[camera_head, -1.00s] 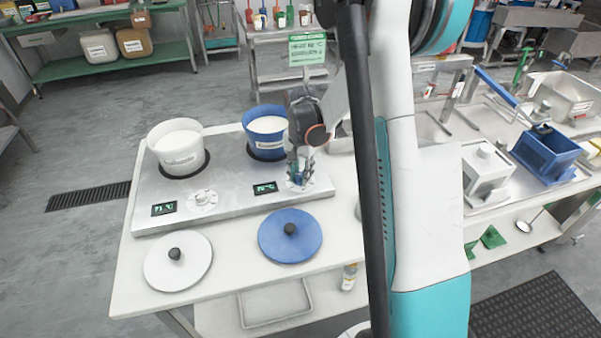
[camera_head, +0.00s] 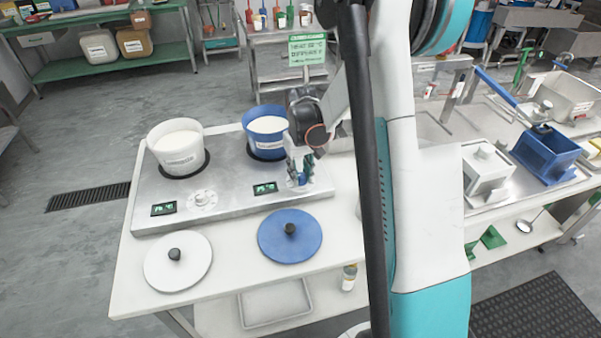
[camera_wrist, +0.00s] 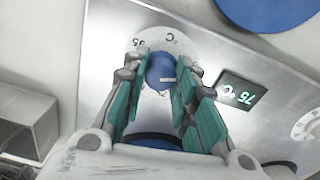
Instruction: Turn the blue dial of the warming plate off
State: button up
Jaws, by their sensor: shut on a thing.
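The warming plate (camera_head: 230,205) is a flat metal unit on the white table, with two dials and two lit displays along its front. In the wrist view the blue dial (camera_wrist: 160,70) sits on a round white scale plate (camera_wrist: 150,40) between my gripper's fingers. My gripper (camera_wrist: 162,84) is shut on the blue dial, with a teal pad at either side. In the head view my gripper (camera_head: 299,180) is over the right dial and mostly hides it. The display (camera_wrist: 236,92) beside the dial reads about 75 °C. The left dial (camera_head: 203,198) is white.
A white pot (camera_head: 178,158) and a blue pot (camera_head: 265,145) with white contents stand on the plate behind the dials. A white lid (camera_head: 190,275) and a blue lid (camera_head: 290,250) lie in front. A green sign (camera_head: 307,48) stands behind.

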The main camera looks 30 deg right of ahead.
aim_at(300, 174)
jog(key=shift+n, duration=0.7)
jog(key=o, duration=1.1)
jog(key=shift+r, duration=0.1)
notch_tip(300, 174, up, 12)
jog(key=shift+f, duration=0.1)
